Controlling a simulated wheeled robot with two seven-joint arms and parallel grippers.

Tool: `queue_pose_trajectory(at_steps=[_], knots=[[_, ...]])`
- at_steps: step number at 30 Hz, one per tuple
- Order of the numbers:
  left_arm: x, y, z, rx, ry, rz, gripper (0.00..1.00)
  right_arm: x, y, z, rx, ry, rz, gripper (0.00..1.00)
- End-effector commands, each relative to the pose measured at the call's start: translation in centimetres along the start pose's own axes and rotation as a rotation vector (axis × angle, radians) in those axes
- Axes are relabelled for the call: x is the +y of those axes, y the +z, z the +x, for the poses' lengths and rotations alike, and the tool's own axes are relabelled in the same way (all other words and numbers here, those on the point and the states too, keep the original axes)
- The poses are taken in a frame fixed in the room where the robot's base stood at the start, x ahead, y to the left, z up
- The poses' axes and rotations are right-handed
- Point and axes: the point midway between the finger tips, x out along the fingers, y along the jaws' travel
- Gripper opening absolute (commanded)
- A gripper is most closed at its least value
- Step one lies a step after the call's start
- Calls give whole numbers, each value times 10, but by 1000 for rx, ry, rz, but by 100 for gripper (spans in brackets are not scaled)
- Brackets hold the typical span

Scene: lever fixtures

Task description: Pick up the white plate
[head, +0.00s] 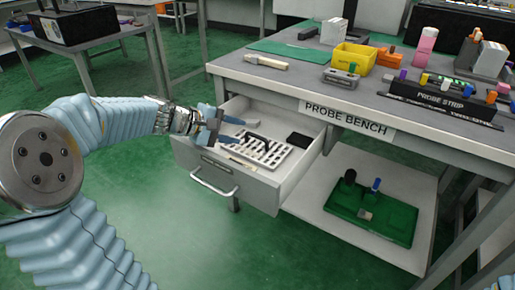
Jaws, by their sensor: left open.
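The white plate (272,157) has rows of dark holes and a black handle-like part on top. It lies inside the open drawer (215,184) of the bench. My left gripper (230,128) is over the left side of the drawer, just left of and behind the plate. Its light-blue fingers are apart, with nothing seen between them. Whether a finger touches the plate or drawer I cannot tell. My right gripper is not in view.
A black block (299,141) sits in the drawer's right part. The bench top (300,86) above holds a yellow bin (353,58) and a black probe strip (444,100). A green tray (374,213) rests on the lower shelf. Green floor (185,240) is clear before the drawer.

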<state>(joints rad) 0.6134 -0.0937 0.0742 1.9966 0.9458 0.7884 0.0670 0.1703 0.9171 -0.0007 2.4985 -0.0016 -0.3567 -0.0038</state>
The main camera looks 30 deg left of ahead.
Motion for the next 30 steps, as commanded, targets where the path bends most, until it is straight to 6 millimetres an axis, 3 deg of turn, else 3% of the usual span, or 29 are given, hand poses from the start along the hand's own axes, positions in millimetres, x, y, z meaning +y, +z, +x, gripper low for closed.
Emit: queue_pose_trajectory(at_steps=[5, 13, 21, 23, 30], knots=[[-1, 0, 15, -1, 0, 0, 42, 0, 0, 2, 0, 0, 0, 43], [-4, 1, 55, 0, 0, 0, 42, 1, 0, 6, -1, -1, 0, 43], [-3, 2, 60, 1, 1, 1, 42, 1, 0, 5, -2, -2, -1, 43], [-3, 2, 60, 1, 1, 1, 36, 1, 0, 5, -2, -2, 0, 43], [-3, 2, 60, 1, 1, 0, 0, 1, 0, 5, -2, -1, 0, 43]])
